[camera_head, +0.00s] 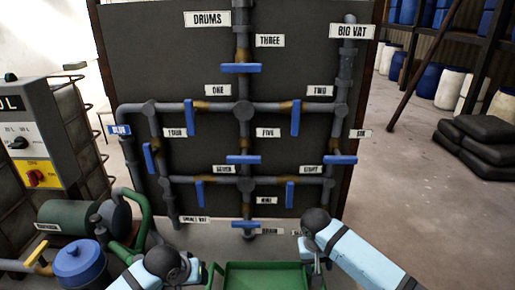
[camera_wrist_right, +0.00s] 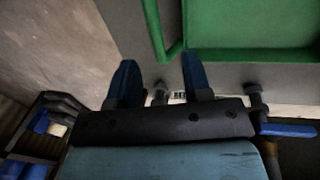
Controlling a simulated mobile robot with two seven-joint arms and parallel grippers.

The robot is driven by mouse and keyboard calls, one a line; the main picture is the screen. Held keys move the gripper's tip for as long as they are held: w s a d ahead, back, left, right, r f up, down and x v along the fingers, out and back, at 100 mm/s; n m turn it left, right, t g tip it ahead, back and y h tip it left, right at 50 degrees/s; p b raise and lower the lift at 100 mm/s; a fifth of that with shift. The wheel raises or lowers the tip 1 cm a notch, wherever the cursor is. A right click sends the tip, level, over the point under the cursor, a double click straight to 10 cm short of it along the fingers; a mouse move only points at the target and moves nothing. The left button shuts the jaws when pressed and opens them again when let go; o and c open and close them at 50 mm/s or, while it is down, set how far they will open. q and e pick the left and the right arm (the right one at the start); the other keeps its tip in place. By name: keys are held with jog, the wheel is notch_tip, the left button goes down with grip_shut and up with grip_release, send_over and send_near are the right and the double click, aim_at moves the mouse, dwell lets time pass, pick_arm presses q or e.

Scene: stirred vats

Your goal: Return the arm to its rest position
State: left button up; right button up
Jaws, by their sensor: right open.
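My right arm (camera_head: 365,262) comes in from the lower right of the head view, bent at a dark round joint. Its gripper (camera_head: 313,262) hangs below that joint, beside the right end of a green tray (camera_head: 262,268). In the right wrist view the two blue fingers of this gripper (camera_wrist_right: 160,82) stand apart with nothing between them. The green tray (camera_wrist_right: 172,52) shows beyond them. My left arm (camera_head: 140,272) comes in at the lower left. Its gripper is mostly hidden by the joint, and its fingers cannot be made out.
A dark panel (camera_head: 205,65) with grey pipes and several blue valve handles stands ahead. A blue-lidded vessel (camera_head: 80,262), a green motor (camera_head: 70,220) and a control box (camera_head: 28,140) stand at left. Black sacks (camera_head: 480,140) lie at right. The floor (camera_head: 415,200) right of the panel is clear.

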jog(key=s+a+f+n+t+y+p, duration=0.1)
jog(key=s+a+f+t+y+p, duration=0.15)
jog(key=s, duration=0.45)
jog(key=s+a+f+n+t+y+p, duration=0.1)
jog(key=s+a+f+t+y+p, duration=0.15)
jog(key=s, duration=0.35)
pick_arm(q)
jog(key=s+a+f+m+t+p, duration=0.1)
jog(key=s+a+t+p, duration=0.1)
jog(key=s, duration=0.9)
jog(key=s+a+f+m+t+p, duration=0.1)
jog(key=s+t, duration=0.3)
jog(key=s, duration=0.7)
jog(key=shift+s+a+m+h+p, duration=0.2)
jog(key=shift+a+m+h+p, duration=0.3)
jog(key=shift+p, duration=0.3)
pick_arm(e)
jog(key=s+d+r+t, duration=0.2)
jog(key=s+d+t, duration=0.1)
jog(key=s, duration=0.4)
jog(key=s+d+r+n+t, duration=0.1)
jog(key=s+d+r+t, duration=0.1)
jog(key=s, duration=0.5)
jog(key=shift+d+t, duration=0.4)
jog(key=shift+d, duration=0.45)
pick_arm(q)
jog(key=shift+a, duration=0.1)
pick_arm(e)
jog(key=shift+r, duration=0.1)
jog(key=shift+c, duration=0.2)
